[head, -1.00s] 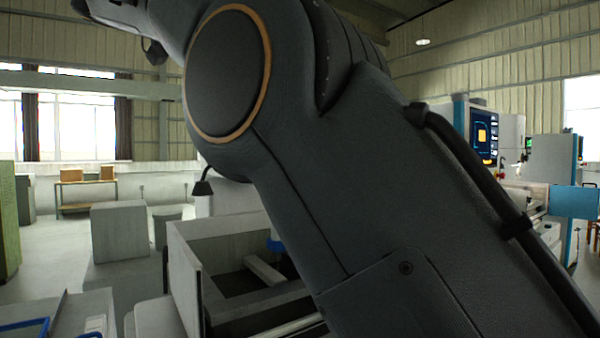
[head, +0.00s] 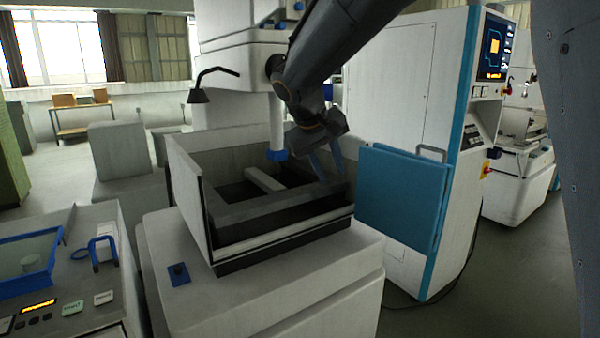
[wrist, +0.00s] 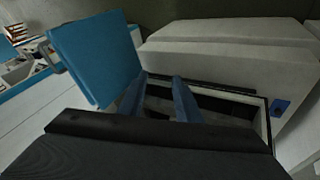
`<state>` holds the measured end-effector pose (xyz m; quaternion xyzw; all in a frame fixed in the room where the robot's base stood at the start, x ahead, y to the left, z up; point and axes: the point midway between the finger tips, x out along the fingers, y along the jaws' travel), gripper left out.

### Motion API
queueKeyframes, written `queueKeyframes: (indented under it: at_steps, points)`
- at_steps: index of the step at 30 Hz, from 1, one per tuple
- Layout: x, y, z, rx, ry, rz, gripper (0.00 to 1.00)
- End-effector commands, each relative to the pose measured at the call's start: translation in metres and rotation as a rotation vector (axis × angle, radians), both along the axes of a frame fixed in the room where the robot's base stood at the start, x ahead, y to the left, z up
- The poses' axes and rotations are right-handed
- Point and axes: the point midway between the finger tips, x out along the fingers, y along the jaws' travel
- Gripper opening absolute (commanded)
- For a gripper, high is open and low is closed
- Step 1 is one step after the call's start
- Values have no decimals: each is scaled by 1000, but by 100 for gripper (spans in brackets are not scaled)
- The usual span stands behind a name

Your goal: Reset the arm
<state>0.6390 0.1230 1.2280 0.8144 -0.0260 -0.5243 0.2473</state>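My gripper (head: 328,165) reaches down from my dark arm (head: 335,50) over the right side of the machine's open work tank (head: 285,240) in the head view. In the wrist view my gripper's two blue-grey fingers (wrist: 160,98) stand apart with a clear gap between them. Nothing shows between them, and the tank's dark inside (wrist: 220,105) lies beyond. Whether the fingertips touch the tank is hard to tell.
A blue door panel (head: 400,200) stands open just right of the tank, close to my gripper; it also shows in the wrist view (wrist: 98,58). A white cabinet with a screen (head: 493,45) stands behind it. A bench with a blue-framed tray (head: 30,262) is at left.

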Motion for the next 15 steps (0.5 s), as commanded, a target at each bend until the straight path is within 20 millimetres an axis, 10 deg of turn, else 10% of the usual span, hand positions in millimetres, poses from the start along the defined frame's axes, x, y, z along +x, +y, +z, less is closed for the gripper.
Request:
queueKeyframes:
  at_steps: [9, 15]
  points:
    - [-139, -88, -151, 236, 230, -118, 31]
    - [-227, -116, -210, 361, 283, -231, 31]
